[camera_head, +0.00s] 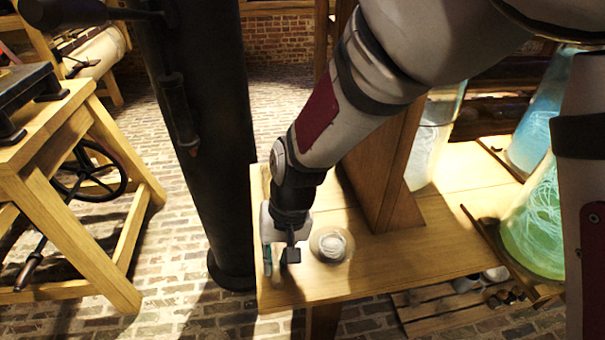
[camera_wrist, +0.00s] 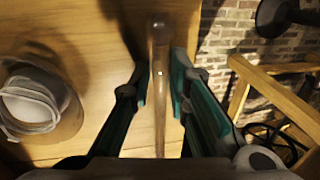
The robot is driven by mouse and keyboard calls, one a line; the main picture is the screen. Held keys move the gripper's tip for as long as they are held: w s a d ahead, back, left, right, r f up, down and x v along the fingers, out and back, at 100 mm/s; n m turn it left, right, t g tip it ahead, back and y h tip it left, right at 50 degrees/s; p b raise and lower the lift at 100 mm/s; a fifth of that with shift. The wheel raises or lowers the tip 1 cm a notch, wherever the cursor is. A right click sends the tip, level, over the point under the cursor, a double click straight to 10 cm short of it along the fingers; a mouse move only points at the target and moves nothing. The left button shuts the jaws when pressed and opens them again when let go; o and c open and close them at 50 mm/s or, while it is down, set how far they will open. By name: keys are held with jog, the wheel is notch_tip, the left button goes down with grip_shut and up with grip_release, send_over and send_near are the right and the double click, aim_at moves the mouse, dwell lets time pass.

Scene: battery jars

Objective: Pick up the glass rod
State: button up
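The glass rod (camera_wrist: 160,70) shows in the wrist view as a slim, clear brownish rod between the two fingers. My gripper (camera_wrist: 162,85) is open, with one finger on each side of the rod. The gaps beside the rod are small, and I cannot tell whether either pad touches it. In the head view my gripper (camera_head: 279,258) points down at the left end of the wooden bench (camera_head: 390,262). I cannot make out the rod there.
A small glass jar with white contents (camera_head: 331,245) stands close to the right of my gripper. A wooden upright (camera_head: 385,185) rises behind it. Large glass jars, one green (camera_head: 540,225), stand at the right. A dark column (camera_head: 215,140) is just left of the bench.

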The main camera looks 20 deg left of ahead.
grip_shut()
jog(key=shift+r, duration=0.15)
jog(key=shift+r+p, duration=0.3)
jog(key=shift+r, duration=0.3)
notch_tip(320, 180, up, 2)
jog(key=shift+r+p, duration=0.1)
jog(key=shift+p, duration=0.3)
jog(key=s+d+r+p, duration=0.1)
jog(key=s+d, duration=1)
jog(key=shift+d+r+p, duration=0.2)
jog(key=shift+d+p, duration=0.1)
jog(key=shift+s, duration=0.1)
